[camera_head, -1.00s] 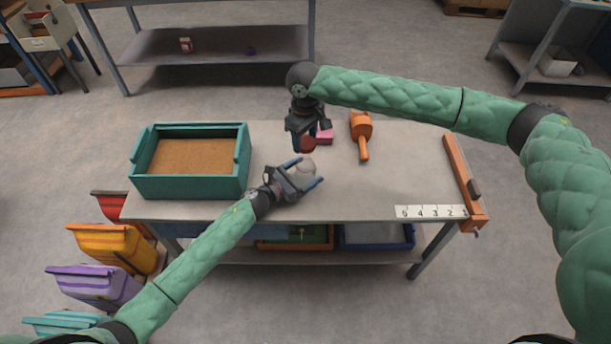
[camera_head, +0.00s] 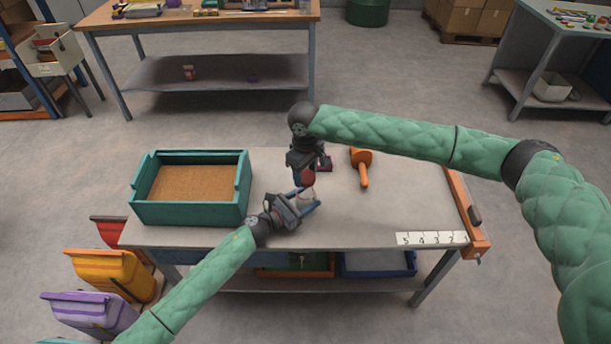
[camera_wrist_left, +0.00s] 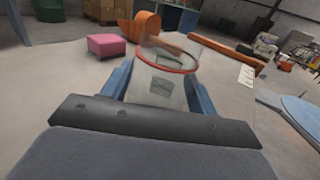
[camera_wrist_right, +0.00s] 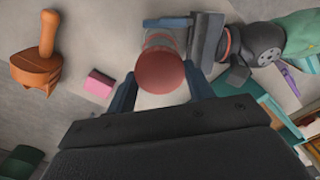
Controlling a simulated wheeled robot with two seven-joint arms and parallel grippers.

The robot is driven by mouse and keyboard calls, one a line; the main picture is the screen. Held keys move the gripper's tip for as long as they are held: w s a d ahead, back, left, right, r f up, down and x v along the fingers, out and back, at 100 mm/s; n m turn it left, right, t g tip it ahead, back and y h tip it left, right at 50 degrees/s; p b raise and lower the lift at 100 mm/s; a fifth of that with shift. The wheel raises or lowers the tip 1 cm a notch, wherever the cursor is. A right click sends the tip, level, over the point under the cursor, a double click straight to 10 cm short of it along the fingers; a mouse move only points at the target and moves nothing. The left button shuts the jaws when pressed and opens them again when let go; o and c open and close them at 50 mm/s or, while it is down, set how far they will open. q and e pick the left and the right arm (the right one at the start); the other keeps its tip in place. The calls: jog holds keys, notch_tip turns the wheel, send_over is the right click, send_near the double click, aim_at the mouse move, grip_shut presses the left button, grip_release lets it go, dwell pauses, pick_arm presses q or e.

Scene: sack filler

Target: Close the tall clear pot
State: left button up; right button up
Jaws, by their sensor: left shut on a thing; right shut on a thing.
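The tall clear pot (camera_head: 308,195) stands near the middle of the table. My left gripper (camera_head: 311,207) is shut around it from the side. In the left wrist view the pot (camera_wrist_left: 160,88) is see-through, with a red ring at its mouth and a dark patch on its wall. My right gripper (camera_head: 306,181) points down over the pot and is shut on a round red lid (camera_head: 307,176). In the right wrist view the lid (camera_wrist_right: 160,72) overlaps the pot (camera_wrist_right: 165,40). I cannot tell whether lid and pot touch.
A teal box (camera_head: 190,213) with a brown filling stands at the table's left. A pink block (camera_wrist_right: 99,83) and an orange mallet (camera_head: 362,168) lie behind and right of the pot. A numbered strip (camera_head: 432,238) lies at front right. The table's right-middle is clear.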

jog(key=shift+f, duration=1.05)
jog(key=shift+f, duration=0.1)
jog(key=shift+f, duration=0.75)
jog(key=shift+f, duration=0.55)
